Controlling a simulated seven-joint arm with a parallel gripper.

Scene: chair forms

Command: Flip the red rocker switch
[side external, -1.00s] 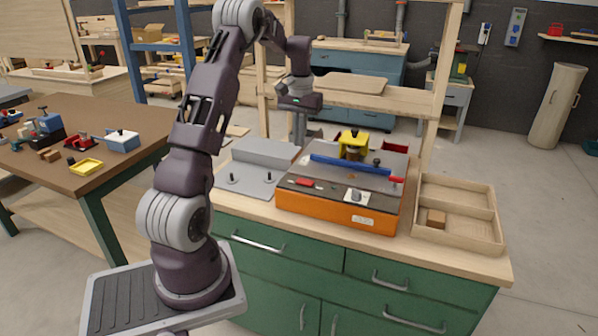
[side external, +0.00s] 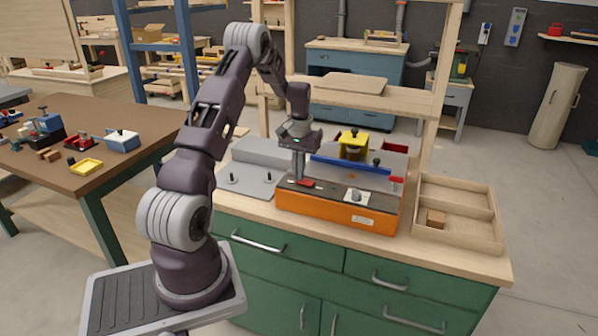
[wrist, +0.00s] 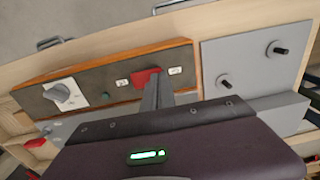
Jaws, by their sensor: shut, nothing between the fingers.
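The red rocker switch (side external: 306,183) sits on the dark top panel of the orange machine (side external: 335,209), towards its front left. It also shows in the wrist view (wrist: 144,77), between two small white labels. My gripper (side external: 297,178) points down with its fingers together, just behind and left of the switch. In the wrist view the fingertips (wrist: 155,84) overlap the edge of the switch and hide part of it. I cannot tell whether they touch it. The fingers hold nothing.
A grey knob on a white plate (side external: 356,195) lies right of the switch. A blue fence (side external: 350,165) and a yellow part (side external: 353,141) stand behind it. A grey plate with two black pegs (side external: 249,181) is left. A wooden tray (side external: 458,237) is right.

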